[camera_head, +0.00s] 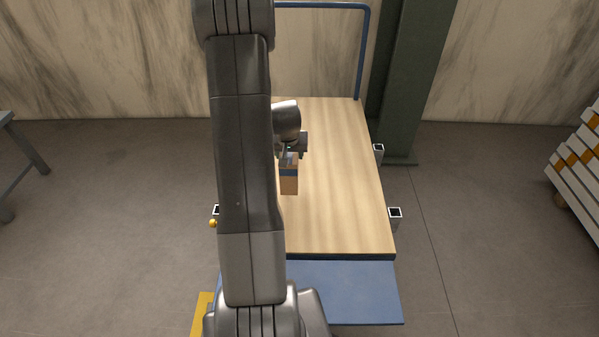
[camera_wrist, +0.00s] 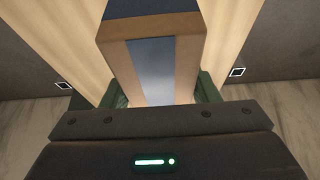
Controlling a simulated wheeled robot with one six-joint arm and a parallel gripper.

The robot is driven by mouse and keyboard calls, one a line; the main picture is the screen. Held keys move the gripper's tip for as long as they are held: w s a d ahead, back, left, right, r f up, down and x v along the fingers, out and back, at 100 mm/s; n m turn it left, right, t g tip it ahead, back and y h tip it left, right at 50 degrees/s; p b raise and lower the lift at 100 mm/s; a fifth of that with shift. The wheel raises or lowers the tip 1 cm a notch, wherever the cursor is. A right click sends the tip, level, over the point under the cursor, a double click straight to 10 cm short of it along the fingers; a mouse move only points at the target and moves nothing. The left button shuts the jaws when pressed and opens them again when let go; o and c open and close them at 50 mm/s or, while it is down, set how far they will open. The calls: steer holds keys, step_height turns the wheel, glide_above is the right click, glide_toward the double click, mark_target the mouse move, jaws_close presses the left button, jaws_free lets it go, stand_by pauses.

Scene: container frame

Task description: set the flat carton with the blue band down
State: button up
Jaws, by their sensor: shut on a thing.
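The flat carton with the blue band (camera_head: 289,183) is brown cardboard and hangs from my gripper (camera_head: 289,158) in the head view. In the wrist view the carton (camera_wrist: 115,58) fills the upper middle, with the blue band (camera_wrist: 155,72) running along its face. My gripper (camera_wrist: 161,92) is shut on the carton, with a green finger pad at each side. The wooden tabletop (camera_head: 340,200) lies beneath it. I cannot tell whether the carton touches the wood. My arm hides the left part of the tabletop.
A blue panel (camera_head: 345,292) borders the near edge of the wood. A blue rail (camera_head: 362,50) and a green column (camera_head: 412,80) are at the back. The wood right of the carton is clear.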

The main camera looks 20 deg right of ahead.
mark_target(290, 164)
step_height(290, 164, down, 6)
steer(key=shift+r+b, duration=0.25)
steer(key=shift+b, duration=0.1)
steer(key=shift+f+b, duration=0.55)
steer(key=shift+f, duration=0.85)
steer(key=shift+f, duration=0.25)
steer(key=o, duration=1.7)
steer(key=shift+c, duration=0.2)
steer(key=shift+r, duration=0.1)
steer(key=shift+r, duration=0.4)
steer(key=p+v, duration=0.1)
steer(key=v, duration=1)
steer(key=shift+s+a+r+p, duration=0.1)
steer(key=shift+s+r+p, duration=0.15)
steer(key=shift+p, duration=0.1)
